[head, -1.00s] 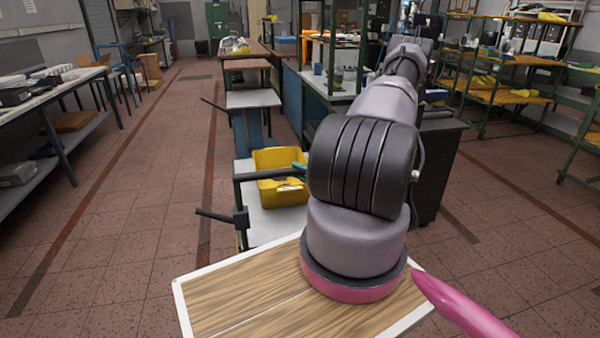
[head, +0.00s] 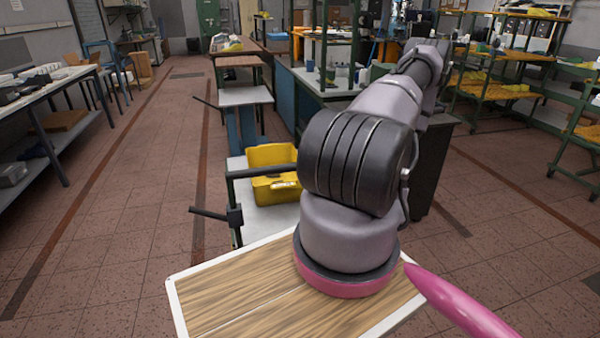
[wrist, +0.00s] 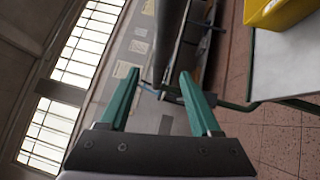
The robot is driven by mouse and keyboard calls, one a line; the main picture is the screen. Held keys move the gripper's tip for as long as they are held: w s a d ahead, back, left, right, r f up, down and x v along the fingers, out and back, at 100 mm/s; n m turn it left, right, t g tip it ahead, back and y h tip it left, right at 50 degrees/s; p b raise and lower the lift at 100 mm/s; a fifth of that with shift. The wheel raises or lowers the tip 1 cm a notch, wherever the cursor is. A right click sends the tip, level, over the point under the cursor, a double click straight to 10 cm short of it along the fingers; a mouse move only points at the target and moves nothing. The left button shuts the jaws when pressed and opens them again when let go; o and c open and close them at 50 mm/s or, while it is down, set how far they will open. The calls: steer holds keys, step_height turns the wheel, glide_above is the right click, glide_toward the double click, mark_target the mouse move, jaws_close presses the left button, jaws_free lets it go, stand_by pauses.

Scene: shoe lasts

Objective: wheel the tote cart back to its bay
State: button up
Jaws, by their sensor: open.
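In the head view my arm hides the right part of the cart and my gripper. In the wrist view my gripper (wrist: 158,77) has its two green fingers spread, with nothing held.
A dark lever (head: 208,213) juts left from the cart's near corner. A long workbench (head: 50,92) runs along the left, with open tiled floor (head: 130,180) between. Green shelving racks (head: 500,85) stand right.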

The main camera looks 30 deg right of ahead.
steer(key=shift+v, duration=1.85)
